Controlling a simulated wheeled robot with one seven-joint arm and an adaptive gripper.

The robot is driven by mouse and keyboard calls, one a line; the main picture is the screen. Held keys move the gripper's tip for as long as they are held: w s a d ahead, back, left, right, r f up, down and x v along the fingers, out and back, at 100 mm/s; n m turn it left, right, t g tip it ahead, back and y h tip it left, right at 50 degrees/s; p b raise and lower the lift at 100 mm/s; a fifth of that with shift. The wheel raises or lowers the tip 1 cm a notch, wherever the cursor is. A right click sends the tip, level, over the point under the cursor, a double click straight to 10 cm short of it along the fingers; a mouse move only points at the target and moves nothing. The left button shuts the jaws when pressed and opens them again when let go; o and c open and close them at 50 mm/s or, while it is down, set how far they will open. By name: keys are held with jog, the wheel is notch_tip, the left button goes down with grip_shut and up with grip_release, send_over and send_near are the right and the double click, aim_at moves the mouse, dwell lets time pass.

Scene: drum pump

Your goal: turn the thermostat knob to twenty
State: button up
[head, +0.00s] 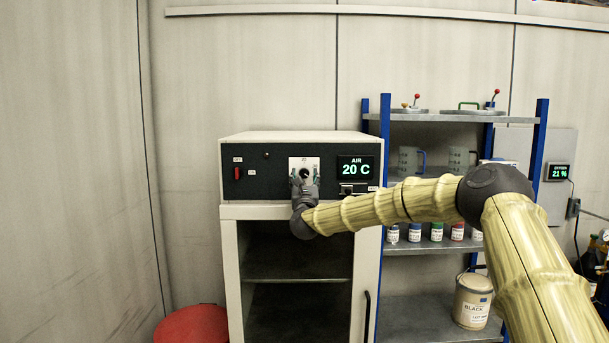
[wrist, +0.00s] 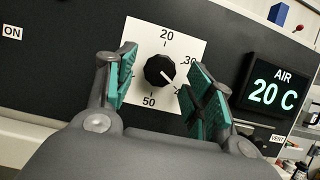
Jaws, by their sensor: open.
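The thermostat knob (wrist: 159,71) is black and round, on a white dial plate (wrist: 150,32) printed with 20 at the top, 30 at the right and 50 at the bottom. A further number at the lower right is partly hidden by a finger. The knob's white mark points to the lower right, towards that hidden number. My gripper (wrist: 162,64) is open, its teal-padded fingers either side of the knob with gaps visible. In the head view my gripper (head: 304,188) is in front of the dial plate (head: 304,163), below the knob (head: 304,173).
The cabinet's display (head: 356,168) reads AIR 20 C. A red switch (head: 237,173) sits left on the black panel. A blue-post shelf (head: 386,120) with bottles stands right.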

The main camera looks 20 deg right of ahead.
jog(key=shift+w+r, duration=0.1)
jog(key=shift+w, duration=0.05)
jog(key=c, duration=1)
